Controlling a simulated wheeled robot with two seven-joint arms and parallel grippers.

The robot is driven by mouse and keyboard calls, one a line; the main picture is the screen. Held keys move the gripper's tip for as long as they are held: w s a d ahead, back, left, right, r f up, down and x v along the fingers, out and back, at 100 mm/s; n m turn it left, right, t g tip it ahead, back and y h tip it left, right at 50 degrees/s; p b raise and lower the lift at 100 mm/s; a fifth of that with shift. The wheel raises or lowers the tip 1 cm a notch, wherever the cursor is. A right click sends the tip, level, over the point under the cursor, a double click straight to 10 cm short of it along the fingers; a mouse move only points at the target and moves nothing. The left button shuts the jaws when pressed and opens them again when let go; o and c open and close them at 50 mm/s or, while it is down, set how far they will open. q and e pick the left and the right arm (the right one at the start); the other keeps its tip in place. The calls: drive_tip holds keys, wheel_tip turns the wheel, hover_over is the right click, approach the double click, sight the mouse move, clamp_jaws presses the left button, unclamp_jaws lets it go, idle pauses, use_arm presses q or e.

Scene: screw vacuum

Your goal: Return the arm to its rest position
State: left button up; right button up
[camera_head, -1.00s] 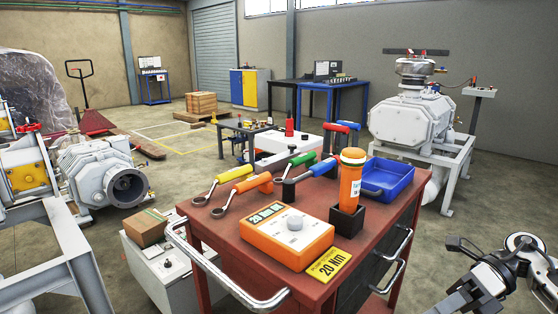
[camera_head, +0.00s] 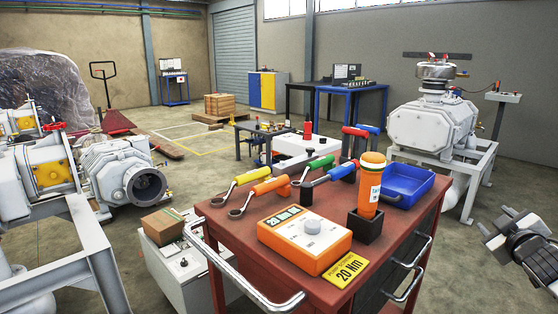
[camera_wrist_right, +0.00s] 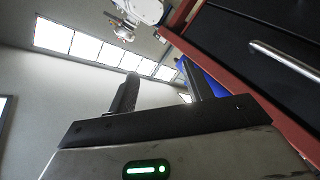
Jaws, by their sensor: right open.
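My right gripper (camera_head: 496,220) is at the right edge in the head view, beside and apart from the red tool cart (camera_head: 420,215). Its fingers point up and left. In the right wrist view my right gripper (camera_wrist_right: 160,82) shows two dark fingers spread apart with nothing between them. That view looks up past the cart's side towards the wall and windows. My left gripper and arm are not in view.
The cart carries an orange torque tester (camera_head: 305,240), several coloured wrenches, an orange-handled tool (camera_head: 370,185) in a black holder and a blue tray (camera_head: 405,183). A metal handle (camera_head: 250,285) juts out in front. A white pump (camera_head: 432,125) stands behind right.

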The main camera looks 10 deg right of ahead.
drive_tip(key=s+a+f+g+y, duration=0.1)
drive_tip(key=s+a+f+y, duration=0.25)
drive_tip(key=a+f, duration=0.65)
drive_tip(key=s+a+f+g+y, duration=0.15)
drive_tip(key=s+a+f, duration=0.35)
drive_tip(key=a+f, duration=0.5)
drive_tip(key=s+a+y, duration=0.4)
drive_tip(key=s+a, duration=0.7)
drive_tip(key=a, duration=0.5)
use_arm(q)
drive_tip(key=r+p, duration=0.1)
drive_tip(key=p, duration=0.2)
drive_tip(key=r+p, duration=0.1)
drive_tip(key=p, duration=0.2)
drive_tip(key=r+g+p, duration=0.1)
drive_tip(key=p, duration=0.2)
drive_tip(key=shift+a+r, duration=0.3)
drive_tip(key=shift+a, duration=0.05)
use_arm(e)
drive_tip(key=s+a+r+m+g, duration=0.1)
drive_tip(key=s+a+r+m, duration=0.1)
drive_tip(key=s+a+r, duration=0.4)
drive_tip(key=shift+s+r+m+g+y, duration=0.15)
drive_tip(key=shift+s+m+g+y, duration=0.15)
drive_tip(key=shift+s+m+g, duration=0.1)
